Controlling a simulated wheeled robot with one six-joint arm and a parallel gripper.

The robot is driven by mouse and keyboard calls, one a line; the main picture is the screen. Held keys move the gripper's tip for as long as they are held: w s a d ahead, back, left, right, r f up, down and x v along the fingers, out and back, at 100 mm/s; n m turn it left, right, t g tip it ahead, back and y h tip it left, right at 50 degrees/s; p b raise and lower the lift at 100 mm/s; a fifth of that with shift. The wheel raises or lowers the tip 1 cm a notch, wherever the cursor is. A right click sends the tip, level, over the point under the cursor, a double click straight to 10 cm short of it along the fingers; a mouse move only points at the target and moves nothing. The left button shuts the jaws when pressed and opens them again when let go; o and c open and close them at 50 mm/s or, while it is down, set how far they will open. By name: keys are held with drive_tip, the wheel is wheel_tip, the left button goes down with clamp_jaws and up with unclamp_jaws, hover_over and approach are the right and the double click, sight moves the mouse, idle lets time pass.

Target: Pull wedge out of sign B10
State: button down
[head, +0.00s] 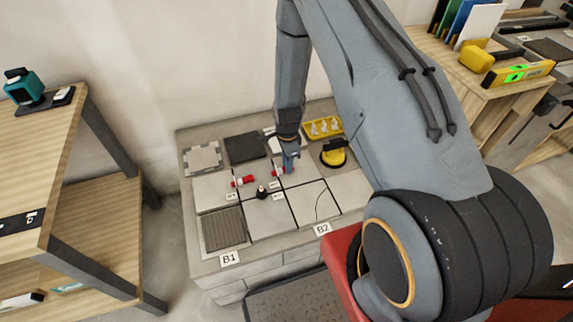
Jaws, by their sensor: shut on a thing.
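My gripper (289,164) reaches down over the tiled bench and is shut on a red wedge (278,171) at a tile joint near the middle. The fingers hide part of this wedge, and how deep it sits in the joint cannot be told. A second red wedge (243,181) lies to the left, apart from my gripper, with a white end. Small white signs (277,184) stand by the joints; their lettering is too small to read, so I cannot tell which is B10.
A dark knob-like piece (262,192) stands between tiles near the wedges. A yellow suction lifter (334,153) and a yellow tray (323,127) are at the right back. A brown ribbed tile (224,229) lies front left. Wooden shelving (110,195) stands left of the bench.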

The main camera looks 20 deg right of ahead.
sight(299, 167)
drive_tip(key=shift+d, duration=0.1)
drive_tip(key=shift+d+r, duration=0.1)
drive_tip(key=shift+d, duration=2.05)
drive_tip(key=shift+r, duration=0.1)
drive_tip(key=shift+r+p, duration=1.65)
drive_tip(key=shift+r, duration=1.25)
drive_tip(key=shift+r, duration=0.1)
